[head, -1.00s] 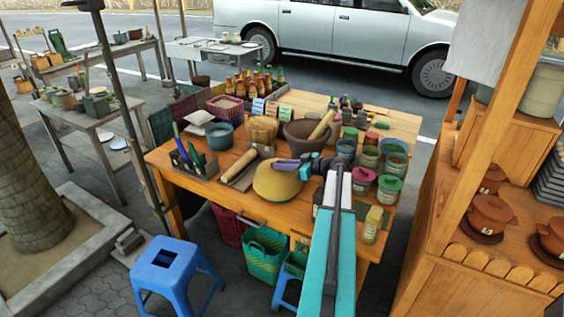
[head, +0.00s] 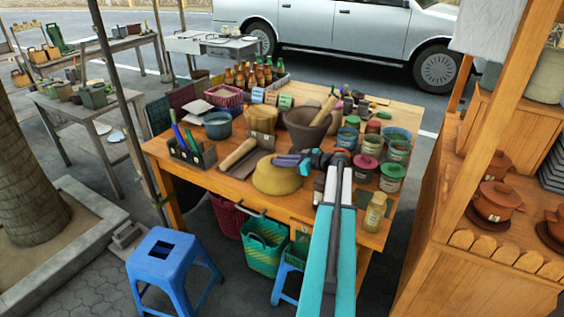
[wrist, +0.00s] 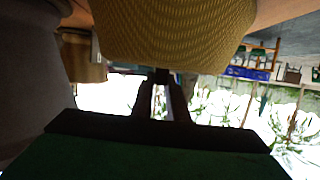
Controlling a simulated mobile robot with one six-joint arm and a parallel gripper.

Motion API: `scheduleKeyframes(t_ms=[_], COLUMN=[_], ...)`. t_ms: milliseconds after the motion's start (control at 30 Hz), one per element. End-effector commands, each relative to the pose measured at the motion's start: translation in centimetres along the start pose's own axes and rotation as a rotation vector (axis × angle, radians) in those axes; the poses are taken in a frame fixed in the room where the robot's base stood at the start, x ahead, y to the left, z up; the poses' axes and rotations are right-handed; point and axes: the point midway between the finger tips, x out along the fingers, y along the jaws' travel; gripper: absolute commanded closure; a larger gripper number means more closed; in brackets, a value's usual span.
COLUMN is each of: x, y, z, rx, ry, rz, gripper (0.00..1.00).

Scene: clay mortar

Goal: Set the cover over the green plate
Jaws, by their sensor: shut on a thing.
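The cover (head: 276,179) is a tan-yellow woven dome near the front middle of the wooden table (head: 225,190). My gripper (head: 306,160) is at the cover's upper right side in the head view. In the wrist view the woven cover (wrist: 175,30) fills the top middle, and my gripper's fingers (wrist: 162,78) meet its edge, shut on it. The exact grip point is hard to make out. I cannot see the green plate. Whether the cover touches the table is unclear.
A rolling pin (head: 238,154) lies close left of the cover. A mortar (head: 306,133) stands behind it. Several jars, one with a pink lid (head: 364,165), and a bottle (head: 375,212) stand to the right. A blue stool (head: 170,262) stands in front.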

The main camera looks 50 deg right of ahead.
Motion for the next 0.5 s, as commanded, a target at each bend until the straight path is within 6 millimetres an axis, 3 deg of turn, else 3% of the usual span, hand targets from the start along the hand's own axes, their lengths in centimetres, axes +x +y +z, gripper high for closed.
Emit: scheduleKeyframes(t_ms=[433,467,500], x=[0.01,0.02,0.02], y=[-0.01,-0.01,-0.01], z=[-0.06,-0.06,-0.06], rx=[0.000,0.000,-0.001], ry=[0.001,0.001,0.001], rz=[0.000,0.000,0.000], gripper=[1.00,0.81,0.74])
